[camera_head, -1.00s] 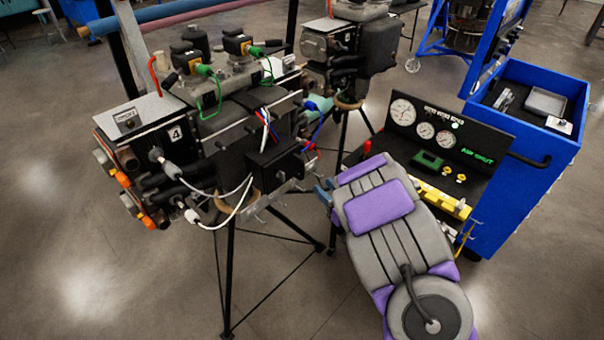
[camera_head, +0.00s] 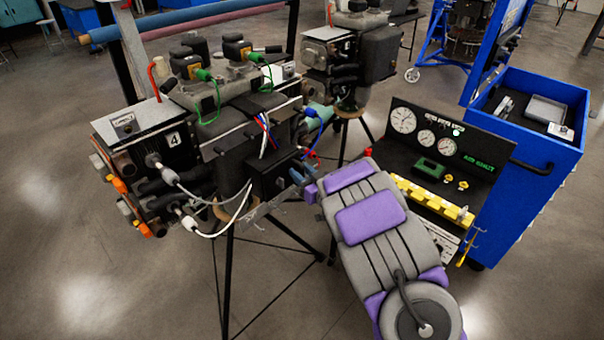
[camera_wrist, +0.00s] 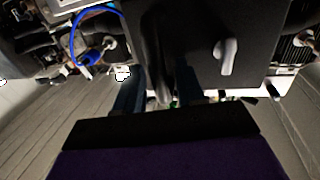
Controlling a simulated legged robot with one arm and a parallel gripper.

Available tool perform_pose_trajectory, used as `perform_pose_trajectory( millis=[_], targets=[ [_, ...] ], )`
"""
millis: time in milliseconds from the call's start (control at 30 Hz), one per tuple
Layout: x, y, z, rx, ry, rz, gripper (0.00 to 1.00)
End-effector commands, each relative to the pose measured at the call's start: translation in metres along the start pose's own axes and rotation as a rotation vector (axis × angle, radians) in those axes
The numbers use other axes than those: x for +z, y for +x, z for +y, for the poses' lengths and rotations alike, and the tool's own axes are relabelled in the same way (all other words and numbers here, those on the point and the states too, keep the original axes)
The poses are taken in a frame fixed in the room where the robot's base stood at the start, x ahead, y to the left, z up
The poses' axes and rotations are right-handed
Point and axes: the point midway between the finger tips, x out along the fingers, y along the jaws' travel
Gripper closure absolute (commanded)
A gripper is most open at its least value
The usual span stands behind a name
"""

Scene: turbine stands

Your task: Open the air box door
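A black box (camera_head: 273,174), likely the air box, is mounted low on the front of the turbine assembly marked 4. In the wrist view its dark flat face (camera_wrist: 240,40) fills the upper middle, with a light grey handle (camera_wrist: 228,57) on it. The face looks closed. My gripper (camera_head: 302,175) has blue fingers and is close to the right side of this box. In the wrist view the gripper (camera_wrist: 157,95) shows two fingers spread apart, below and left of the handle. A dark rounded part stands between or just beyond them; I cannot tell if they touch it.
White cables (camera_head: 215,222) and a blue hose (camera_head: 318,130) run around the box. The assembly stands on thin black tripod legs (camera_head: 228,275). A black gauge panel (camera_head: 440,150) and a blue cart (camera_head: 545,150) stand to the right. Open floor lies at left.

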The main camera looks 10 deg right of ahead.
Motion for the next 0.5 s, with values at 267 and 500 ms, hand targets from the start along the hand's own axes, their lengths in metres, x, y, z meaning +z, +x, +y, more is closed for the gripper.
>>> perform_pose_trajectory(
  millis=[267,500],
  targets=[
    [0.0002,-0.0002,-0.0001,0.0,0.0,0.0,0.74],
    [0.0002,-0.0003,0.0001,0.0,0.0,0.0,0.97]
  ],
)
